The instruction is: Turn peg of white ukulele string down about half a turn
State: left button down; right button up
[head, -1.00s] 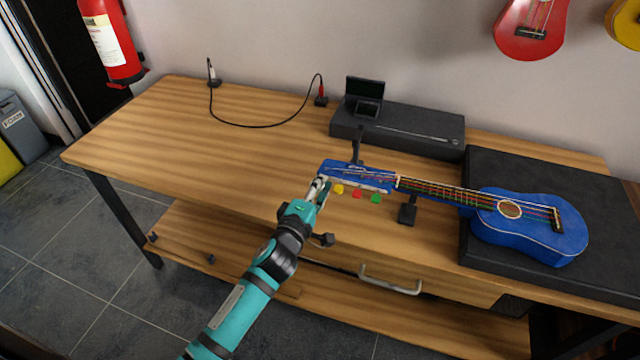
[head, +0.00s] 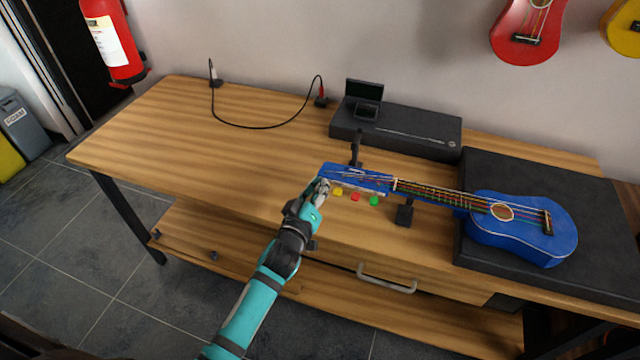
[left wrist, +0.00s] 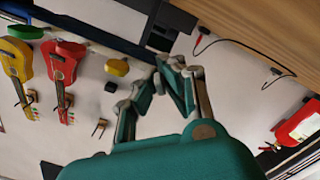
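The blue ukulele (head: 522,228) lies with its headstock (head: 345,172) pointing left over the table. Yellow (head: 338,191), red (head: 355,197) and green (head: 375,201) peg buttons show along its near edge. In the left wrist view, yellow (left wrist: 117,67), red (left wrist: 70,48) and green (left wrist: 25,32) buttons line up beside my fingers. My left gripper (head: 323,186) is at the headstock's left end, where the white peg sits. Its fingertips (left wrist: 178,72) are close together around that spot and hide the white peg, apparently pinching it. My right gripper is not in view.
A black case (head: 610,265) supports the ukulele body. A dark stand post (head: 356,150) and a small black block (head: 404,214) flank the headstock. A black box (head: 430,130) stands behind. A cable (head: 262,126) lies back left; the table's left part is clear.

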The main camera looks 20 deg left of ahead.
pick_arm(q)
jog(key=m+p, duration=0.1)
jog(key=m, duration=0.6)
jog(key=shift+m+y, duration=0.3)
jog(key=shift+m, duration=0.1)
jog(key=m, duration=0.3)
jog(key=shift+y, duration=0.3)
jog(key=m+b, duration=0.1)
jog(key=m, duration=0.2)
jog(key=shift+f+m, duration=0.1)
jog(key=shift+m, duration=0.3)
jog(key=m+b, duration=0.1)
jog(key=m, duration=0.2)
jog(key=shift+m, duration=0.3)
jog(key=m+b, duration=0.1)
jog(key=m, duration=0.2)
jog(key=shift+y, duration=0.3)
jog(key=shift+m+t+b, duration=0.3)
jog(key=shift+m+b, duration=0.1)
jog(key=shift+m, duration=1.2)
